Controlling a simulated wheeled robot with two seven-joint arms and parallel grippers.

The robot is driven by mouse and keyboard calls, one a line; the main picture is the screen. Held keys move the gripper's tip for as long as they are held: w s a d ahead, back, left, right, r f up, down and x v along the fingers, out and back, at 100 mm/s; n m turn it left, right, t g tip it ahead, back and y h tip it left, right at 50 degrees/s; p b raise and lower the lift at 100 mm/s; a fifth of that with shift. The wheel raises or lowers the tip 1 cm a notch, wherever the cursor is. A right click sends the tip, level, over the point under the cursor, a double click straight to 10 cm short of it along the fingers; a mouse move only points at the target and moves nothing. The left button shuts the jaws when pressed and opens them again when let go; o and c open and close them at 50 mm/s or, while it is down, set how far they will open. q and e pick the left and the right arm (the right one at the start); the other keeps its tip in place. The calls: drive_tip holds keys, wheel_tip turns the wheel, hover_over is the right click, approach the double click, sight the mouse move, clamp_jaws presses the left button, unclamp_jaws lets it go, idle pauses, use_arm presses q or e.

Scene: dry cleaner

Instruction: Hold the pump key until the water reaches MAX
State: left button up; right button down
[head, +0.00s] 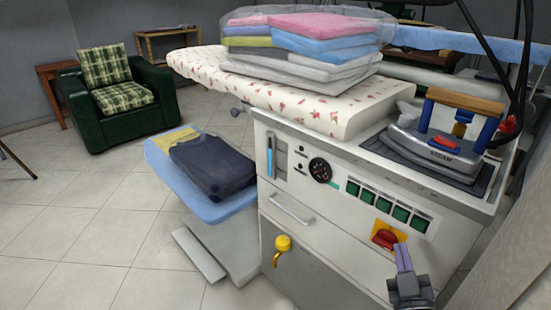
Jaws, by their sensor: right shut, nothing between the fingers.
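A row of several dark green keys (385,205) is set in the white front panel of the ironing station. Their labels are too small to read, so I cannot tell which is the pump key. A narrow upright level window (270,157) with a blue column is at the panel's left; its MAX mark is not readable. My right gripper (402,247) is at the bottom right, shut and empty, its fingers pointing up. In the picture it is below the keys and just right of the red rotary switch, apart from the keys. My left gripper is not in view.
The red rotary switch (387,238) sits on a yellow plate. A round dial (320,170) is between window and keys. A steam iron (440,145) stands on top. A yellow-handled valve (283,243) juts out below. Folded clothes (300,45) lie on the board.

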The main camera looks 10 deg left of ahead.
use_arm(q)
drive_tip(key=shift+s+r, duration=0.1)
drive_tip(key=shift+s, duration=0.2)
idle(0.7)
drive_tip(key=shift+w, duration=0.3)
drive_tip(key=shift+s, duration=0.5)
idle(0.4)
